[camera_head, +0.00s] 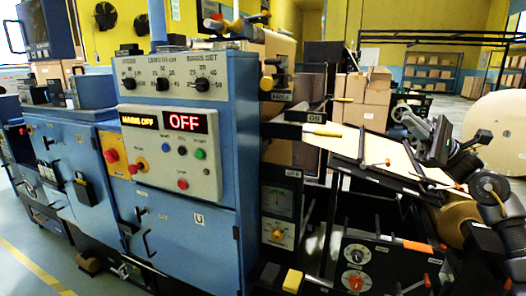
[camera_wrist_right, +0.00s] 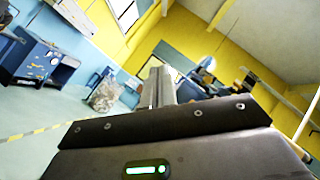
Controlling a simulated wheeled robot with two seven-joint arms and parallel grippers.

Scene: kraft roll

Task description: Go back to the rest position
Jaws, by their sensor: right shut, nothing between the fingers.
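My right gripper (camera_head: 440,128) is at the right of the head view, raised in front of the large paper roll and beside the machine's sloped feed table. Its fingers are small and dark there. In the right wrist view the gripper (camera_wrist_right: 158,86) points out into the room, with its fingers together and nothing held. The wrist view is tilted and shows yellow walls and the ceiling. My left gripper is not in the head view.
The blue machine cabinet (camera_head: 215,130) fills the centre left, with a lit OFF display (camera_head: 184,121). The sloped table (camera_head: 375,152) and a black dial panel (camera_head: 385,268) are near my right arm. The large paper roll (camera_head: 498,130) stands behind it. Cardboard boxes (camera_head: 368,98) are stacked farther back.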

